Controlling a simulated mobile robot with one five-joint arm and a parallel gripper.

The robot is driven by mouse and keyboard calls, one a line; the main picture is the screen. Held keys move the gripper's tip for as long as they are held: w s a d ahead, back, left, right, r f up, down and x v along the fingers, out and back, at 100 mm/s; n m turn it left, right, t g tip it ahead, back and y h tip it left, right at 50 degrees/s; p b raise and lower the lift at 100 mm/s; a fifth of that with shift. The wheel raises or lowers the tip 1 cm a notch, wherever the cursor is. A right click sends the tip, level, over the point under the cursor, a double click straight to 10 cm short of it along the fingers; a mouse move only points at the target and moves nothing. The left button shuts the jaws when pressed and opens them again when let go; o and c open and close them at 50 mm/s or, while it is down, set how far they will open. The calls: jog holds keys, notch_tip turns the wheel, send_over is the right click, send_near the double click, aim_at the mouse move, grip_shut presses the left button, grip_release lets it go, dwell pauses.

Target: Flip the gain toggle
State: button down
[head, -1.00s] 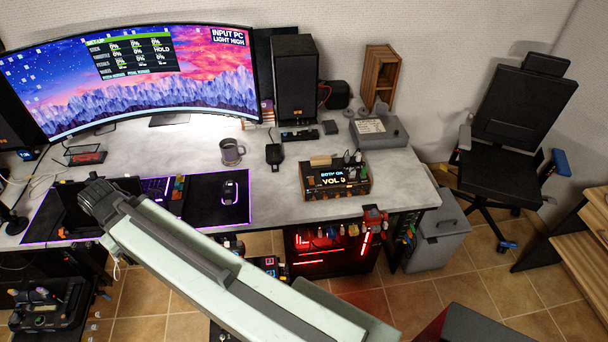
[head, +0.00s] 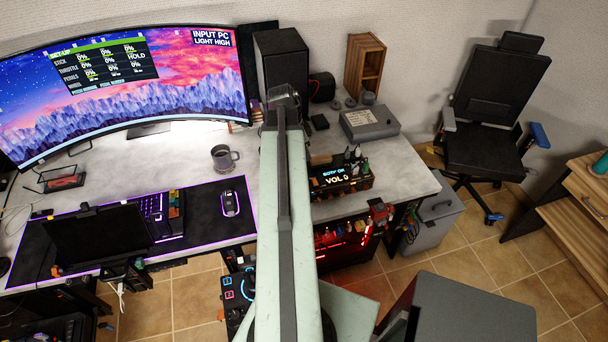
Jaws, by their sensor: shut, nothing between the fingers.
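The gain toggle cannot be made out at this size. A small dark box with a lit display reading "VOL" (head: 334,177) stands on the right part of the desk, with several small bottle-like or knob-like items at its top right. My arm, pale with a dark strip, rises from the bottom through the middle of the head view and ends in a dark joint in front of the speaker. It passes just left of the box and may cover its left edge. My gripper does not show; it may be hidden behind the arm.
The desk (head: 190,160) holds a curved monitor (head: 130,85), a mug (head: 224,157), a mouse (head: 230,203), a black speaker (head: 292,60) and a grey box (head: 370,123). A wooden shelf box (head: 365,68) stands behind. A black chair (head: 490,110) is at right.

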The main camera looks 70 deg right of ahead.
jog(key=shift+s+d, duration=0.15)
jog(key=shift+s, duration=0.05)
